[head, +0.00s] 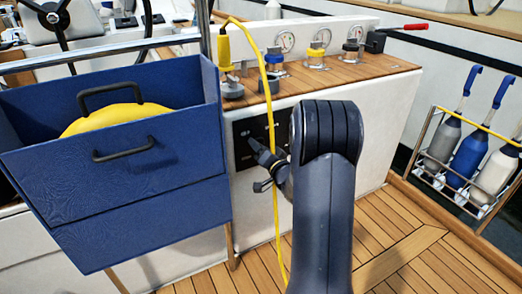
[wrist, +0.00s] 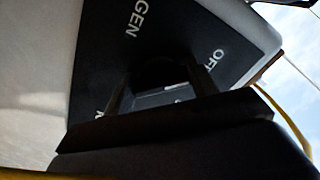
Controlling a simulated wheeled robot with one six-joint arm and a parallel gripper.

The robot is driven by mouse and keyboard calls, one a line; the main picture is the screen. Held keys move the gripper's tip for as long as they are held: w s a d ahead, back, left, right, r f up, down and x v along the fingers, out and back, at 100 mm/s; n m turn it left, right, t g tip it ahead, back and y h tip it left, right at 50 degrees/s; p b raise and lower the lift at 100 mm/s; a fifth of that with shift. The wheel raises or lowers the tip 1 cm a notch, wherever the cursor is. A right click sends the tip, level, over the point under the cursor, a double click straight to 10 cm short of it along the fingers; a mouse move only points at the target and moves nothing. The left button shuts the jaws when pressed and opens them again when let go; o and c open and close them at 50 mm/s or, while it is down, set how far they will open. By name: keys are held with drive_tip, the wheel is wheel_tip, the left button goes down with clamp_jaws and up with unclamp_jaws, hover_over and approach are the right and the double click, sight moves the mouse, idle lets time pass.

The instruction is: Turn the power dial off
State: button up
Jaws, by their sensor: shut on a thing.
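The power dial (wrist: 160,68) is a dark round shape on a black panel (wrist: 98,50), hard to make out in shadow in the wrist view. White letters "GEN" stand above it and "OF…" to its right, partly cut off by a finger. My gripper (wrist: 160,84) has one finger on each side of the dial and is shut on it. In the head view the black panel (head: 242,130) is on the white cockpit side. My gripper (head: 254,146) reaches it from the right and hides the dial. I cannot read where the dial points.
A blue fabric bin (head: 130,185) with a yellow thing inside stands left of the panel. A yellow cable (head: 276,215) hangs close beside my gripper. Winch-like fittings (head: 316,55) line the wooden top above. A bottle rack (head: 470,185) stands right. The slatted floor (head: 400,250) is clear.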

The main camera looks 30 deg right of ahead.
drive_tip(key=shift+f, duration=0.1)
drive_tip(key=o, duration=1)
drive_tip(key=s+p, duration=0.2)
drive_tip(key=s, duration=0.8)
drive_tip(key=shift+s+d+p, duration=0.15)
drive_tip(key=shift+s+p, duration=0.25)
drive_tip(key=w+b, duration=0.2)
drive_tip(key=w, duration=0.8)
drive_tip(key=shift+w+b, duration=0.3)
drive_tip(key=shift+b, duration=0.1)
drive_tip(key=shift+w+a, duration=0.2)
